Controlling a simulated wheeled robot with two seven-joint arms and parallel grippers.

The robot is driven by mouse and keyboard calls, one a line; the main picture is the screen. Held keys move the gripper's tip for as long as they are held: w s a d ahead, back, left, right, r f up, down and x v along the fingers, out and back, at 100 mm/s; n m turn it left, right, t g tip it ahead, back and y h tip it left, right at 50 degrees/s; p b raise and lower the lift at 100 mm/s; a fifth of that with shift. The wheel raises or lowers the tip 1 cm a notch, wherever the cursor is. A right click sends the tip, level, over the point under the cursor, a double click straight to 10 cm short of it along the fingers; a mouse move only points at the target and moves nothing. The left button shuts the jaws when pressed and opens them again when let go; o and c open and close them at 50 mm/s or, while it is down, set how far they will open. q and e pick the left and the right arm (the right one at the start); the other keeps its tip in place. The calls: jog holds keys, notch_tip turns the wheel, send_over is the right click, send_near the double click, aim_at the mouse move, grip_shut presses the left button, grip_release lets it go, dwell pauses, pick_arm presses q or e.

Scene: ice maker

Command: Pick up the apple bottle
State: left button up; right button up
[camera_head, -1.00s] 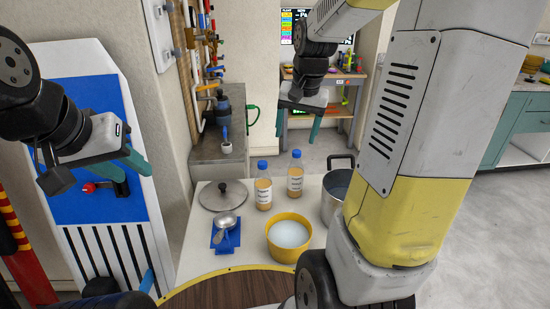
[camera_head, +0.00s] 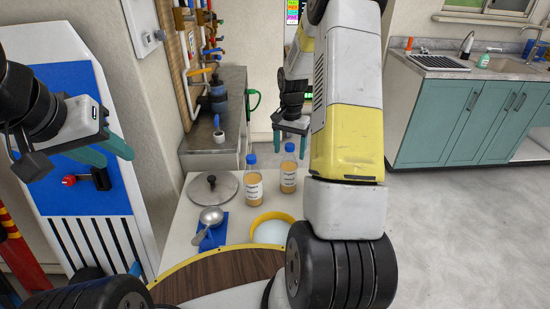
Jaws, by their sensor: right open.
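Two bottles with blue caps, pale labels and amber contents stand upright on the white table: a left bottle (camera_head: 254,188) and a right bottle (camera_head: 289,176). The label text is too small to read, so I cannot tell which is the apple bottle.
My right arm covers the table's right side. A grey counter (camera_head: 214,150) stands behind; teal cabinets (camera_head: 440,125) are at right.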

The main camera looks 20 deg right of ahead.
notch_tip(320, 180, down, 2)
jog(key=shift+f, duration=0.15)
grip_shut()
dwell(0.3)
